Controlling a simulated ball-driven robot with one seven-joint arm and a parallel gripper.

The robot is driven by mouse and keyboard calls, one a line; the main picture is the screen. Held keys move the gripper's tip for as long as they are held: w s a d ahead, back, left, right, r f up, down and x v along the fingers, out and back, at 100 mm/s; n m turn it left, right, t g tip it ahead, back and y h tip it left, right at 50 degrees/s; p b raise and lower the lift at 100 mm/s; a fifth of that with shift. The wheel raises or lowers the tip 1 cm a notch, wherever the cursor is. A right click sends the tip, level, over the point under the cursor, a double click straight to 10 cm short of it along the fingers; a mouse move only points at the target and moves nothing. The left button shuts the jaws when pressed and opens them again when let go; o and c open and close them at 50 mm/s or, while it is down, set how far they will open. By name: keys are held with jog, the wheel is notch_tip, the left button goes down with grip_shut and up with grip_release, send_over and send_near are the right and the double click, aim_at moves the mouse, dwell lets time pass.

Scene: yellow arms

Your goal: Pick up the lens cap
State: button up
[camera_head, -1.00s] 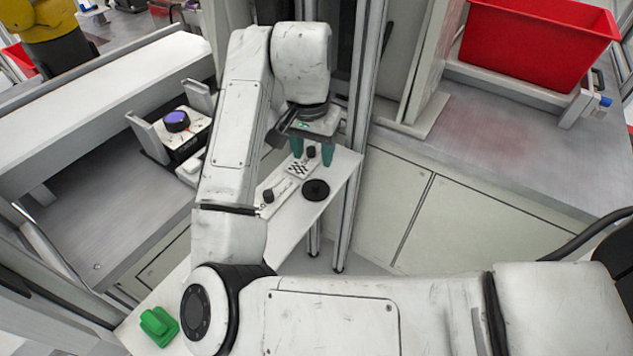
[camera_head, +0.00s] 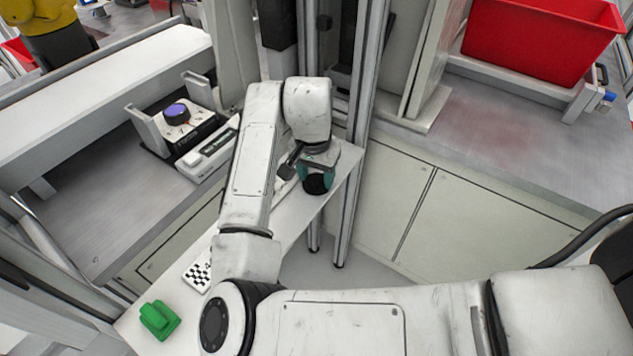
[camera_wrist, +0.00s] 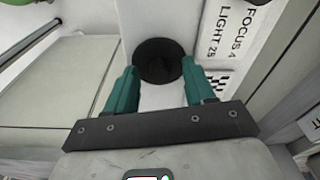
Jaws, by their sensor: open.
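The lens cap is a round black disc (camera_wrist: 160,61) on the white bench top, in the upper middle of the wrist view. In the head view the lens cap (camera_head: 317,185) shows between the teal fingers at the bench's far end. My gripper (camera_wrist: 159,72) is open, with one teal finger toward each side of the cap. In the head view my gripper (camera_head: 316,178) covers part of the cap. I cannot tell whether the fingers touch it or how high they are.
A metal post (camera_head: 352,190) stands close right of the bench. A green object (camera_head: 158,320) and a checkerboard (camera_head: 198,274) lie at the bench's near end.

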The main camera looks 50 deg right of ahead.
jog(key=shift+c, duration=0.3)
grip_shut()
jog(key=shift+r, duration=0.15)
